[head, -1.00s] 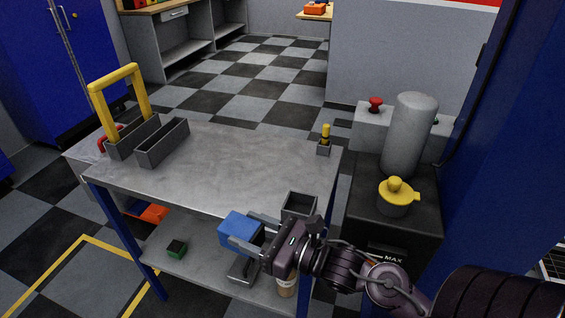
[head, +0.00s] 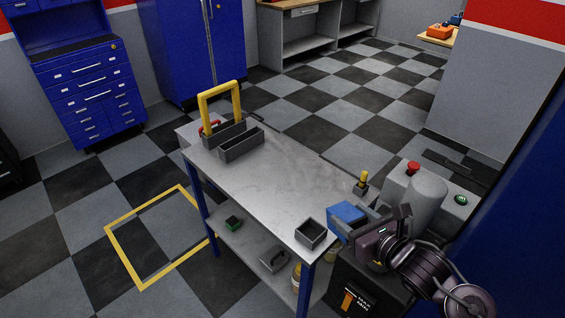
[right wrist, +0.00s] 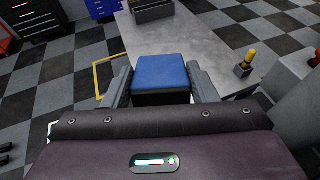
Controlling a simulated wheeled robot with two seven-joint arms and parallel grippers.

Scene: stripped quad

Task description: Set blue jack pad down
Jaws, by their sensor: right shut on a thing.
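The blue jack pad (head: 346,217) is a block with a blue top and dark lower part. My right gripper (head: 352,222) is shut on it, at the right end of the grey workbench (head: 278,189). In the right wrist view the jack pad (right wrist: 162,74) sits between the two fingers, with the bench top beyond it. I cannot tell its exact height over the bench. My left gripper is not in view.
A small open grey box (head: 311,233) stands on the bench's near corner, left of the jack pad. A yellow-handled tool in a holder (head: 361,183) stands behind it. Grey trays (head: 240,142) and a yellow handle (head: 219,98) fill the far end. The bench middle is clear.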

